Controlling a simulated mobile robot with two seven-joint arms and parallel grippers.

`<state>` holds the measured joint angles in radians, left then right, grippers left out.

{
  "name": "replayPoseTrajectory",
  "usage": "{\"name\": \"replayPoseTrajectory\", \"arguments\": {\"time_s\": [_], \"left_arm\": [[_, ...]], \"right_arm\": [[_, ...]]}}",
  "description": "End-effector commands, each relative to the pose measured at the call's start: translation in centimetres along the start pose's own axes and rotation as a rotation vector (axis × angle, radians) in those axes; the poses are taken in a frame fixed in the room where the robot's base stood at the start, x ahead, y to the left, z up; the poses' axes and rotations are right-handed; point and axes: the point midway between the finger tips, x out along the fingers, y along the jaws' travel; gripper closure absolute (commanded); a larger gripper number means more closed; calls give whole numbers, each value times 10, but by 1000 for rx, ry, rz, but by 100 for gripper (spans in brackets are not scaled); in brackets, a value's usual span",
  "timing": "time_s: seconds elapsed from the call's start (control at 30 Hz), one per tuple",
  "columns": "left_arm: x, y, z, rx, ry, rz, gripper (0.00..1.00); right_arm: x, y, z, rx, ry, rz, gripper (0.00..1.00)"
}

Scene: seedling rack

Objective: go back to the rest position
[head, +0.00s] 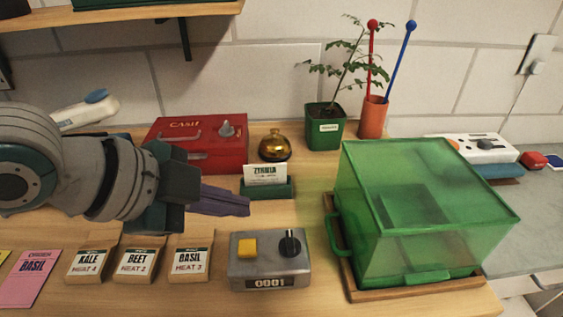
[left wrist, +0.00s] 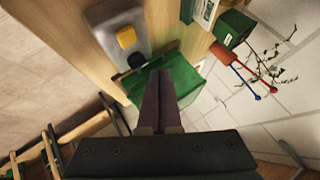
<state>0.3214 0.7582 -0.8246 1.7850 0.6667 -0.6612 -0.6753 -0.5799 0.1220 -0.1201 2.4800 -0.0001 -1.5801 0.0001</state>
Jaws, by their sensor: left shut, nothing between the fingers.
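My left gripper (head: 248,205) reaches in from the left in the head view, above the bench and behind the grey box with the yellow button (head: 246,247) and black knob. Its purple-grey fingers are together, with nothing between them. In the left wrist view the fingers (left wrist: 162,75) lie side by side, in front of the green box. My right gripper is in neither view.
A green translucent box (head: 440,200) stands on a wooden tray at right. A red cash box (head: 200,150), brass bell (head: 275,147), card holder (head: 267,187), potted seedling (head: 325,128) and orange cup (head: 372,119) stand behind. Seed packets (head: 140,262) line the front left.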

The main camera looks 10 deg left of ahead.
Motion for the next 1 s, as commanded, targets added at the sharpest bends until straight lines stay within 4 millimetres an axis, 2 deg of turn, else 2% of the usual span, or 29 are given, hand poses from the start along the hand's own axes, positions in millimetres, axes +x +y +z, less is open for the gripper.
{"name": "replayPoseTrajectory", "arguments": {"time_s": [0.6, 0.67, 0.77, 0.87, 1.0], "left_arm": [[1, 4, -2, -8, 2, 4, 100], [1, 12, -8, -33, 7, 17, 100], [-2, 39, -27, -130, 6, 49, 100], [-15, 66, -41, -313, -38, 66, 100], [-44, 91, -28, -604, -173, 40, 100]], "right_arm": [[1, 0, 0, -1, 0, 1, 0], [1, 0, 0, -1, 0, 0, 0], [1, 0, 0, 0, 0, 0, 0], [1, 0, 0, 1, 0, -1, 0], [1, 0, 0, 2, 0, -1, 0]]}}
